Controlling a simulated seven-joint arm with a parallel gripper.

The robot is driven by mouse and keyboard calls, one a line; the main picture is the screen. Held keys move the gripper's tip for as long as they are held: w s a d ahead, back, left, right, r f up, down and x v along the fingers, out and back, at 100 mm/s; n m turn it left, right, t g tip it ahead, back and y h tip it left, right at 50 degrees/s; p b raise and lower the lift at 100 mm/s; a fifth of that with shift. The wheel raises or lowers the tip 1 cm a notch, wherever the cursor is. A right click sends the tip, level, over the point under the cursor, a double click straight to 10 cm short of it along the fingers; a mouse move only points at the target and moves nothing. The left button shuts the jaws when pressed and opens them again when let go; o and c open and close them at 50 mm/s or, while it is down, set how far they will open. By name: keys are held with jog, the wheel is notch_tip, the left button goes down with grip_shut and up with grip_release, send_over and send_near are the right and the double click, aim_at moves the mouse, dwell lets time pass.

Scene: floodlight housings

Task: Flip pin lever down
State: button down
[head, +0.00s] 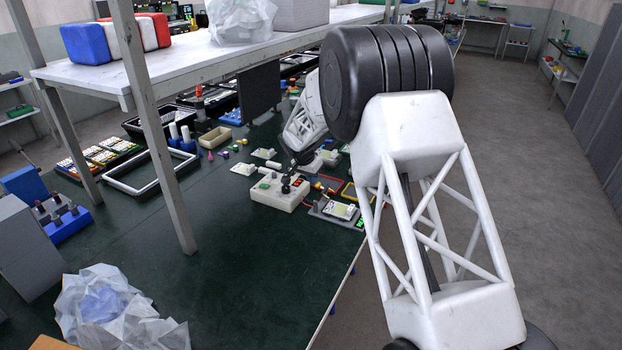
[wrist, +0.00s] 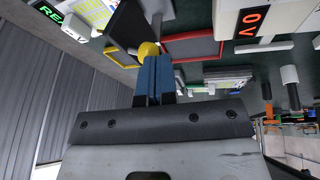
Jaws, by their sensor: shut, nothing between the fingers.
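My gripper (wrist: 153,66) is shut, with its two blue fingers side by side and nothing held between them. In the wrist view a yellow round knob (wrist: 148,49) shows right at the fingertips; I cannot tell whether they touch it. I cannot tell for certain which part is the pin lever. A white control box (head: 277,190) with dark knobs and small coloured buttons sits on the dark green bench (head: 215,270) in the head view. The gripper's fingertips are too small to make out there.
In the wrist view, a red 0 V display (wrist: 251,20), a red frame (wrist: 192,47) and a black-tipped post (wrist: 290,88) lie around the fingers. In the head view, a white shelf (head: 215,60) overhangs the bench; a shelf post (head: 160,150) and plastic bag (head: 105,310) stand left.

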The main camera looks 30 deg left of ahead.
aim_at(325, 189)
jog(key=d+y, duration=0.2)
jog(key=shift+d+r+m+y, duration=0.1)
jog(key=shift+r+m+y, duration=0.1)
jog(key=shift+m+y, duration=0.15)
jog(key=shift+d+y, duration=1.05)
jog(key=shift+y, duration=0.4)
jog(key=shift+d, duration=0.2)
jog(key=shift+d+f, duration=0.15)
jog(key=shift+d, duration=0.2)
jog(key=d, duration=0.1)
jog(key=d+f, duration=0.1)
jog(key=d, duration=0.1)
jog(key=shift+f, duration=0.3)
jog(key=shift+a+r, duration=0.1)
jog(key=shift+r, duration=0.75)
